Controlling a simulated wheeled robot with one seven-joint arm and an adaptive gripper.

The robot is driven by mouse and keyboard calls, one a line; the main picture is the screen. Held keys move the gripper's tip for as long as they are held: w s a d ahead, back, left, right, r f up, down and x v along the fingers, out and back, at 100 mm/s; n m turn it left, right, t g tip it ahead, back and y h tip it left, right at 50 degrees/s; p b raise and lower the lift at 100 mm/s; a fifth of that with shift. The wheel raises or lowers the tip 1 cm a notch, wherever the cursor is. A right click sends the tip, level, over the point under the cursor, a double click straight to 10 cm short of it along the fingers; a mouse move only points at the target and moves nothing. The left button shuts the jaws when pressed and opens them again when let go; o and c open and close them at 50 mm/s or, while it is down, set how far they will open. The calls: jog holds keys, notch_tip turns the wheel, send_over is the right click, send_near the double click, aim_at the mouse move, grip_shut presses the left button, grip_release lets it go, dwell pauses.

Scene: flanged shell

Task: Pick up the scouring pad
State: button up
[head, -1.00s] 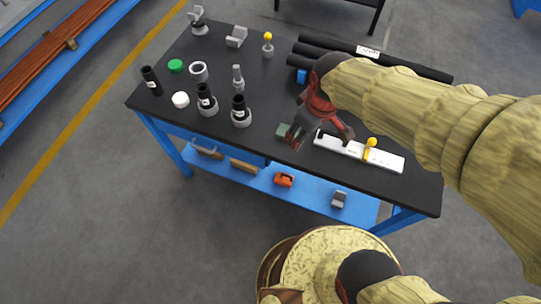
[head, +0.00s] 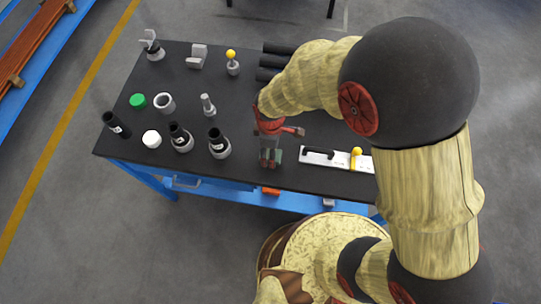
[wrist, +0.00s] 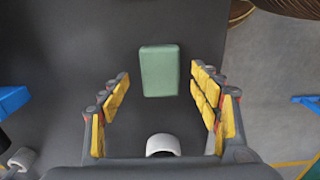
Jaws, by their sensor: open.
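The scouring pad is a small green rectangular block (wrist: 159,71) lying flat on the dark tabletop. In the wrist view it shows whole, between the lines of my two yellow-padded fingers, with clear gaps on both sides. My gripper (wrist: 161,88) is open, and nothing is held in it. In the head view my gripper (head: 269,155) is over the front part of the table, pointing down. There it overlaps the pad, so the pad is mostly hidden and its height above the pad is hard to tell.
A white bar with a yellow knob (head: 336,159) lies close to the right of my gripper. Black-topped fittings (head: 219,146), a white cap (head: 151,139) and a green cap (head: 137,101) stand to the left. Dark tubes (head: 275,62) lie behind. The table's front edge is near.

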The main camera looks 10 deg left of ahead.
notch_tip(320, 180, down, 3)
jog(key=shift+f+b, duration=0.1)
jog(key=shift+b, duration=0.2)
jog(key=c, duration=0.3)
jog(key=c, duration=0.9)
